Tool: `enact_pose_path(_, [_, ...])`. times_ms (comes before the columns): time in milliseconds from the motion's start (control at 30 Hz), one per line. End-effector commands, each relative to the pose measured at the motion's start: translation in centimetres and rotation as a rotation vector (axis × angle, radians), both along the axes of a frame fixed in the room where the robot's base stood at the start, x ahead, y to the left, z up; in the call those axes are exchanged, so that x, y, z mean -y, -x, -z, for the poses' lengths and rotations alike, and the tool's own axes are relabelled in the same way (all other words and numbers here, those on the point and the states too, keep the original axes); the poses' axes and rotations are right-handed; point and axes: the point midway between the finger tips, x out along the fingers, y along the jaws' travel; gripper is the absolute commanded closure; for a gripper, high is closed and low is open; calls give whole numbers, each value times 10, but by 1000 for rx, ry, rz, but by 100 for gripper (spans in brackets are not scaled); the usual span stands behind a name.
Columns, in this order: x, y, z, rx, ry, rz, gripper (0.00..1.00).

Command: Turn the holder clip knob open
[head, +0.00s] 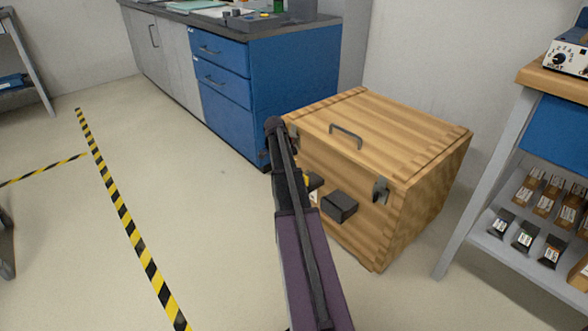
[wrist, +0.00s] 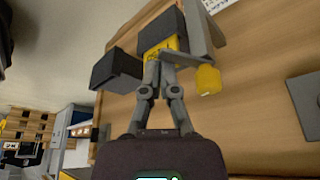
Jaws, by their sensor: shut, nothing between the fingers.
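A wooden crate (head: 425,155) stands on the floor in the head view. In the wrist view its wooden face (wrist: 265,110) fills much of the picture. A small yellow knob-like piece (wrist: 208,80) sits beside a grey bracket (wrist: 203,28), and I take it for the holder clip knob. A yellow patch (wrist: 170,44) and a dark block lie just beyond my fingertips. My gripper (wrist: 160,60) is shut and empty, to the left of the knob and apart from it in the picture. Contact with the yellow patch cannot be told. In the head view my arm hides the fingers.
A black block (head: 339,207) juts from the crate's front, near a metal latch (head: 380,190). A handle (head: 346,135) is on the lid. A blue drawer cabinet (head: 285,85) stands behind, and a shelf cart (head: 485,190) at right. The floor at left is open.

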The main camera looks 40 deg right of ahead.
Motion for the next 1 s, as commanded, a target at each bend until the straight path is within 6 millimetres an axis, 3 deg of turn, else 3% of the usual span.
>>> enact_pose_path(1000, [-3,-9,0,0,0,9,100])
